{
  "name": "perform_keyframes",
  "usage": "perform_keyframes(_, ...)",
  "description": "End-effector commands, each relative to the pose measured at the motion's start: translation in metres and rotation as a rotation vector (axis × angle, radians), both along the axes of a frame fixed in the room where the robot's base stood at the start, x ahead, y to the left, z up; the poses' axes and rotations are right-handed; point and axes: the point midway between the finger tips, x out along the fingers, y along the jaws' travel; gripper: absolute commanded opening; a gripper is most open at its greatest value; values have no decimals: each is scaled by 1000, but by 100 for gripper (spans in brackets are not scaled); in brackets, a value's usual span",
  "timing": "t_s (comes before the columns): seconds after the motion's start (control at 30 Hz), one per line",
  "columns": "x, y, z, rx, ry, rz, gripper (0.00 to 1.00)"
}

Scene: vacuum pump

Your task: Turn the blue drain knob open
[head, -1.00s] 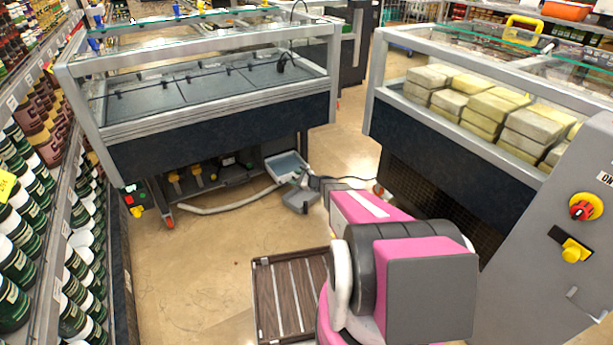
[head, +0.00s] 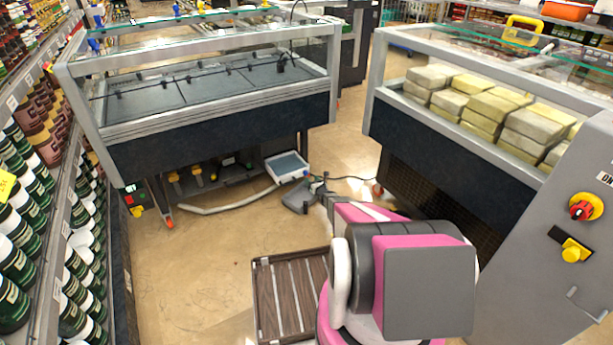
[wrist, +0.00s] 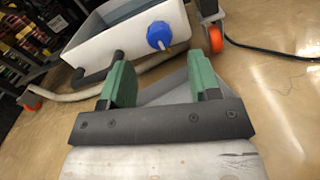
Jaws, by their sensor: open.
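The blue drain knob (wrist: 159,36) sits on the near side wall of a white tank (wrist: 110,52) in the wrist view. My gripper (wrist: 162,72) is open, with its two green fingers apart and nothing between them. The knob lies beyond the fingertips, roughly between them in the picture, apart from both. In the head view, the white tank (head: 287,166) stands on the floor by the left cabinet, and my gripper (head: 308,191) is just in front of it. The knob is too small to make out clearly there.
A pale hose (head: 230,205) runs along the floor from the tank. An orange caster (wrist: 208,10) and a black cable (wrist: 270,50) are right of the tank. A brown slatted crate (head: 262,300) lies on the floor. Shelves of jars line the left.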

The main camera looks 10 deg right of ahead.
Motion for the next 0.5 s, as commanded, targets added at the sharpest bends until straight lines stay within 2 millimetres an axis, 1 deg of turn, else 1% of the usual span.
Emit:
perform_keyframes(0.03,12,3,-2,0,0,1,57)
perform_keyframes(0.1,24,8,-2,-1,-1,2,57)
perform_keyframes(0.3,54,17,-1,-2,-1,2,57)
perform_keyframes(0.4,61,19,-1,-2,-1,1,57)
perform_keyframes(0.5,63,21,0,-2,0,1,57)
